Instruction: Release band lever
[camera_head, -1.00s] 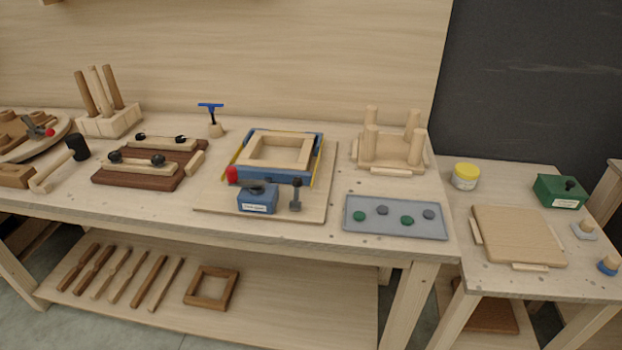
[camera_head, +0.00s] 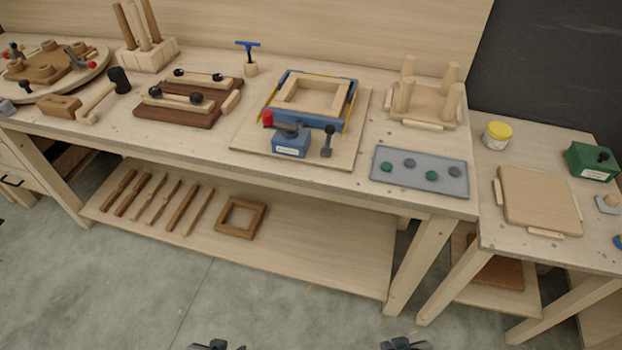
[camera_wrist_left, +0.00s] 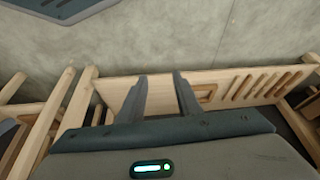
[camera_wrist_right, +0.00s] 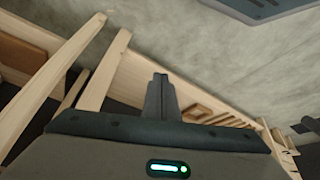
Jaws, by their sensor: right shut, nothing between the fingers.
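The band clamp's lever has a red knob (camera_head: 268,118) and a dark arm lying over a blue block with a white label (camera_head: 291,143). The block sits at the front of a wooden board (camera_head: 248,141). Behind it, blue pieces and a yellow band (camera_head: 350,108) surround a light wooden frame (camera_head: 290,92). My left gripper (camera_wrist_left: 160,75) is open and empty, its two fingers apart. My right gripper (camera_wrist_right: 160,76) is shut with its fingers together and empty. Both show at the bottom edge of the head view, over the floor and well short of the bench.
A dark upright peg (camera_head: 328,140) stands right of the blue block. A grey tray (camera_head: 440,183) with several round pads lies to the right, and a mallet (camera_head: 105,95) and clamped boards (camera_head: 190,100) to the left. The floor before the bench is clear.

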